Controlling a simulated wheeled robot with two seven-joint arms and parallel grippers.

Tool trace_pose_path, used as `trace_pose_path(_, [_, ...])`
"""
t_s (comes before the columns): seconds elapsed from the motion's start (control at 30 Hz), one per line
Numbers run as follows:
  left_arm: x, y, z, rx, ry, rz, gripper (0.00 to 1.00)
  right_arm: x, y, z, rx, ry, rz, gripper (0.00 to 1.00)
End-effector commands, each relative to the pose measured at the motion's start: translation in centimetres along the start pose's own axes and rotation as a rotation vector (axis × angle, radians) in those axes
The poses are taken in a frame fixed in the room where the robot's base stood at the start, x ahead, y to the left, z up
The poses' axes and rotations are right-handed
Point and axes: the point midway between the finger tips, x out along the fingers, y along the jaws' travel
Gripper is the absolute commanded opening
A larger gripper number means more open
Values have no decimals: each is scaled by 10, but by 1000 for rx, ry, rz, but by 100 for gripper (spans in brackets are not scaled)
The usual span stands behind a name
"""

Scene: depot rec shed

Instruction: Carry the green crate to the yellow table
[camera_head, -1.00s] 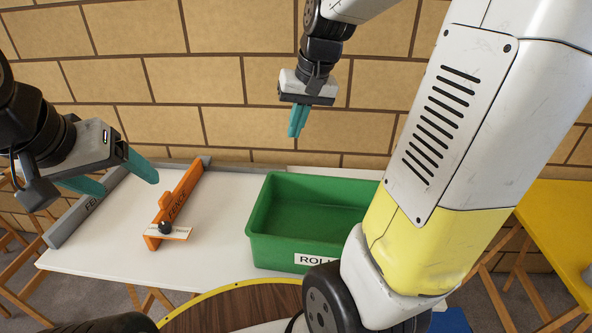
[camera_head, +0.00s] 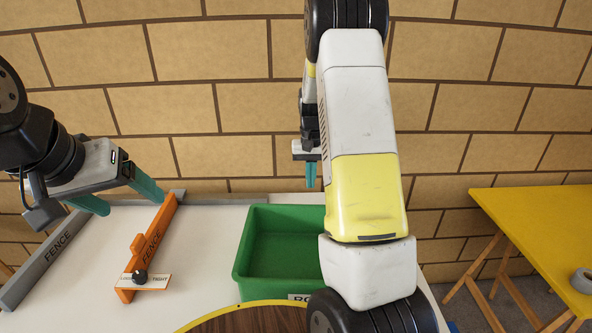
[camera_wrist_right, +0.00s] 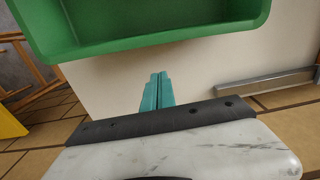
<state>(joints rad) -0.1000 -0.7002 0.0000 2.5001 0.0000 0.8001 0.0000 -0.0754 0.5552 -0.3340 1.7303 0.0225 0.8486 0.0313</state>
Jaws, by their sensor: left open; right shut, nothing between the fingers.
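The green crate (camera_head: 284,241) stands on the white table (camera_head: 205,215), empty as far as I can see. My right arm hides its right side, and part of its front label is cut off. It also shows at the top of the right wrist view (camera_wrist_right: 140,40). My right gripper (camera_head: 310,176) is shut and empty, in the air above and behind the crate. Its closed teal fingers also show in the right wrist view (camera_wrist_right: 157,92), apart from the crate. My left gripper (camera_head: 128,198) is open and empty, left of the crate near the fences. The yellow table (camera_head: 535,215) is at the right.
An orange fence (camera_head: 152,245) with a black knob and a grey fence (camera_head: 48,258) lie on the white table left of the crate. A grey tape roll (camera_head: 582,281) sits on the yellow table. A brick wall (camera_head: 230,100) stands behind. A round wooden top (camera_head: 255,320) is in front.

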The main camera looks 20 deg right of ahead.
Motion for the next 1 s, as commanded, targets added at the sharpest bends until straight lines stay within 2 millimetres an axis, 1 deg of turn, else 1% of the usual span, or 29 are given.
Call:
trace_pose_path(0.03, [0, 0, 0, 0, 0, 0, 76, 13, 0, 1, 0, -5, 2, 0])
trace_pose_path(0.1, [0, 0, 0, 0, 0, 0, 76, 28, 0, 2, -1, -6, 1, 0])
trace_pose_path(0.27, [0, 0, 0, 0, 0, 0, 76, 61, 0, 1, 0, -4, 1, 0])
trace_pose_path(0.4, [0, 0, 0, 0, 0, 0, 76, 60, 0, 22, -1, 0, -1, 0])
trace_pose_path(0.5, [0, 0, 0, 0, 0, 0, 76, 60, 0, 33, -1, 0, -1, 0])
trace_pose_path(0.6, [0, 0, 0, 0, 0, 0, 76, 60, 0, 38, -1, 0, -1, 0])
trace_pose_path(1.0, [0, 0, 0, 0, 0, 0, 76, 60, 0, 40, -1, 1, 0, 0])
